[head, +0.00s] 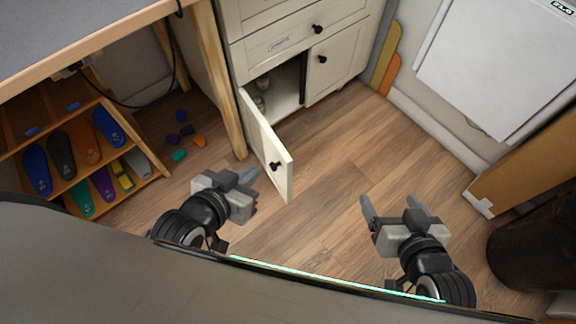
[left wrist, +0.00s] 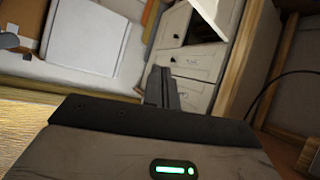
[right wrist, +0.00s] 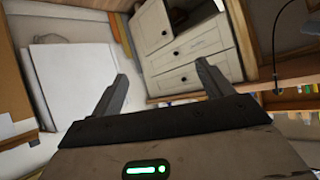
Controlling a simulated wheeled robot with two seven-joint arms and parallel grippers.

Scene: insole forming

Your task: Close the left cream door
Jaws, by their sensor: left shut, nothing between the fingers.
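The left cream door (head: 265,143) of the low cabinet stands open in the head view, swung out toward me, with a dark round knob (head: 276,166) near its free edge. The cabinet opening (head: 280,85) behind it shows a few small items inside. The right cream door (head: 335,60) is shut. My left gripper (head: 251,177) is shut and empty, just left of the open door's free end and apart from it or barely beside it; contact cannot be told. My right gripper (head: 392,207) is open and empty over the floor, right of the door.
A wooden desk (head: 90,50) and its leg (head: 218,90) stand left of the cabinet. A shelf (head: 150,180) with several coloured insoles is at the left. A white panel (head: 490,65) and a cardboard box (head: 530,160) are at the right. The middle floor (head: 350,140) is clear.

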